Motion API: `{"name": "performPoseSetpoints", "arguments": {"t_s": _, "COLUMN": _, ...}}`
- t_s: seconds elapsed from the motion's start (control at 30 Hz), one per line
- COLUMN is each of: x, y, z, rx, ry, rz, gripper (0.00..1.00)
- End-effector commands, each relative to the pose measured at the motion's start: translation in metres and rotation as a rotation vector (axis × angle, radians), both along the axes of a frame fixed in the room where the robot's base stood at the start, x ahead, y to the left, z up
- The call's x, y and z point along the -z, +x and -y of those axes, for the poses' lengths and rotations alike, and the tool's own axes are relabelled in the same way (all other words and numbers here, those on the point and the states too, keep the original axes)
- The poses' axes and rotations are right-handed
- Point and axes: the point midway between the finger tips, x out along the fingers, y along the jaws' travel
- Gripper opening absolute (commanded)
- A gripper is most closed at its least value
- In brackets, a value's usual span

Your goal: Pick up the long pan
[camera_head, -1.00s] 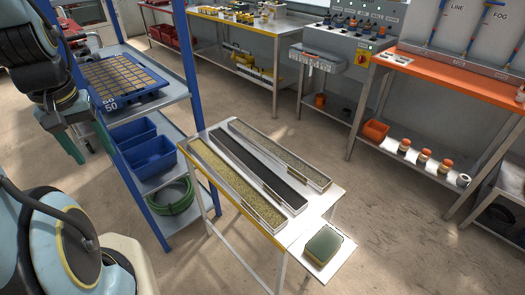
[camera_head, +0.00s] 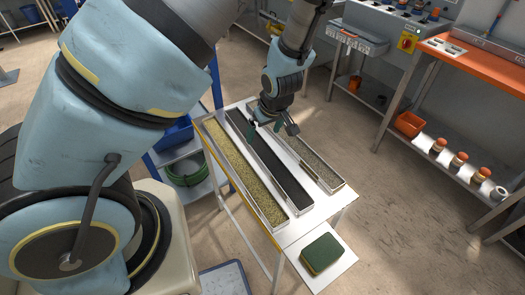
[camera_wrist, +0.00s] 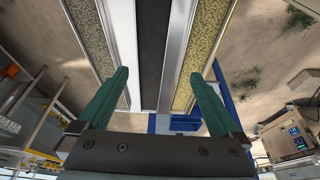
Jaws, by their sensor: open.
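Three long narrow metal pans lie side by side on a white table. The left pan (camera_head: 240,170) holds yellowish grains, the middle pan (camera_head: 265,160) holds dark material, and the right pan (camera_head: 320,168) holds grey-tan grains. My gripper (camera_head: 273,130) is open and empty above the far half of the pans, its green fingers pointing down. In the wrist view, the dark pan (camera_wrist: 153,45) runs between the fingertips, with the grey-tan pan (camera_wrist: 90,38) at left and the yellowish pan (camera_wrist: 205,45) at right. My wrist hides the far part of the right pan.
A green-topped block (camera_head: 322,252) sits on a white side shelf at the table's near end. Blue shelving with a green hose coil (camera_head: 188,172) stands left. An orange bench (camera_head: 480,68) with an orange bin (camera_head: 409,124) stands right. Floor between table and bench is clear.

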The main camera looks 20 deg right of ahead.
Motion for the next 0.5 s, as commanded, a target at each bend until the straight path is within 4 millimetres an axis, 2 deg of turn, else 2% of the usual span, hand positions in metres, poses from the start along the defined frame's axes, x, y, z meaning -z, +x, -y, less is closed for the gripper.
{"name": "performPoseSetpoints", "arguments": {"t_s": 0.17, "x": 0.011, "y": -0.005, "z": 0.013, "rx": -0.002, "ry": 0.012, "rz": 0.054, "gripper": 1.0}}
{"name": "performPoseSetpoints", "arguments": {"t_s": 0.5, "x": 0.056, "y": 0.012, "z": 0.011, "rx": -0.006, "ry": 0.013, "rz": 0.059, "gripper": 1.0}}
